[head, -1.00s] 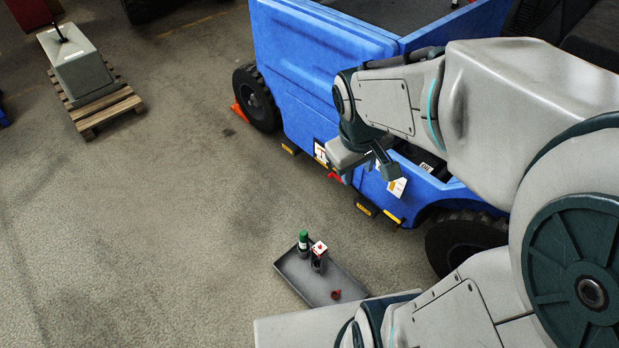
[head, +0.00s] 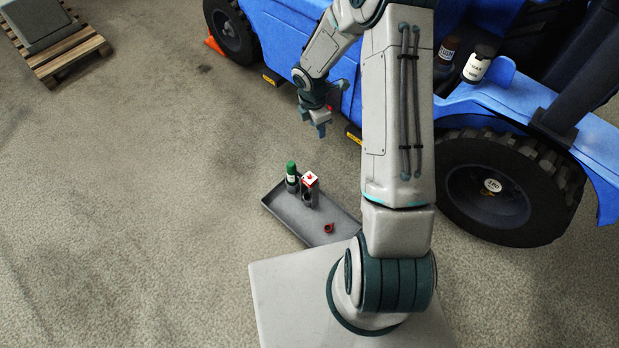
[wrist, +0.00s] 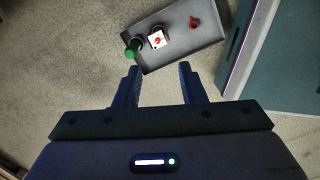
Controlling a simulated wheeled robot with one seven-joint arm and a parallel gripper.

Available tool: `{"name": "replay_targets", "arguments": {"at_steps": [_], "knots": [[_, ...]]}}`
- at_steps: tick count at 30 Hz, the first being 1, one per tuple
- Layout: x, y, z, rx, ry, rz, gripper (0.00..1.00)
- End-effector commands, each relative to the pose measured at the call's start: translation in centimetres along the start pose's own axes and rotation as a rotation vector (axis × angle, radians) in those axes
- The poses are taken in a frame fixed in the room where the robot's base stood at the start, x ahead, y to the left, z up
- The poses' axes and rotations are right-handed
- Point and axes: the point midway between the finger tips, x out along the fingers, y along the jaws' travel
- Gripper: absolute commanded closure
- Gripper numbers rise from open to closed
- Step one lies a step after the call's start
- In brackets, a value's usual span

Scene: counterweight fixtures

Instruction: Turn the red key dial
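A small box (head: 309,188) with a white top and a red mark or knob (head: 310,177) stands in a grey tray (head: 306,224) on the floor. In the wrist view the box top (wrist: 158,38) shows a red shape. A separate red piece (head: 328,228) lies towards the near end of the tray; it also shows in the wrist view (wrist: 193,23). I cannot tell which of these is the key dial. My gripper (head: 319,129) hangs above and beyond the tray, pointing down. In the wrist view my gripper (wrist: 158,76) is open and empty, apart from the tray.
A green-capped bottle (head: 291,178) stands beside the box. A blue vehicle (head: 277,45) with a big tyre (head: 490,188) fills the back and right. A pallet (head: 72,58) with a grey block is at the upper left. The floor left of the tray is clear.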

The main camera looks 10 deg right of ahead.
Motion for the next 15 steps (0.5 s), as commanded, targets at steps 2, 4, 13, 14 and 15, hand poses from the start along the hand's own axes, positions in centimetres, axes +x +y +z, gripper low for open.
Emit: {"name": "replay_targets", "arguments": {"at_steps": [2,4,13,14,15], "knots": [[4.7,0.4,-0.9,-0.093,0.032,-0.007,0.63],[7.5,0.7,-1.6,-0.172,0.054,-0.005,0.63],[13.9,1.3,-3.4,-0.356,0.113,0.014,0.63],[14.2,1.3,-3.4,-0.362,0.115,0.015,0.63],[14.5,1.3,-3.5,-0.368,0.116,0.016,0.63]]}}
